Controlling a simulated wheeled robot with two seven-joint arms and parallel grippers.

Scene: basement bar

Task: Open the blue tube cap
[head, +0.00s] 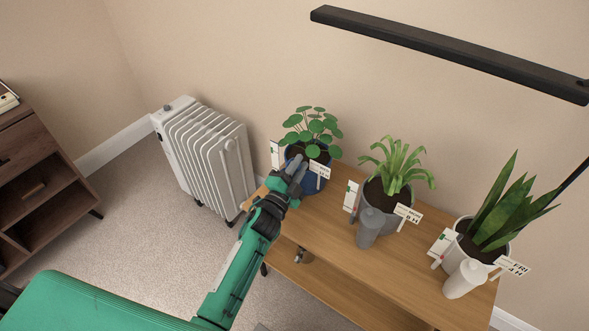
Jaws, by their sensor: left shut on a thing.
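My left gripper (297,170) reaches in from the lower left to the left end of the wooden plant table. Its dark fingers are shut at the front of the blue pot (322,184), which holds a round-leaved plant (313,131). The blue tube and its cap are mostly hidden by the fingers and hard to tell from the blue pot behind. The fingers are closed on the cap, as far as I can see. My right gripper is out of view.
On the wooden table (345,262) a grey tube (369,228) stands by the grey pot (384,197), and a white tube (465,279) by the white pot (470,247). Small label cards stand at the pots. A white radiator (205,155) is left of the table. A black lamp bar (450,53) hangs above.

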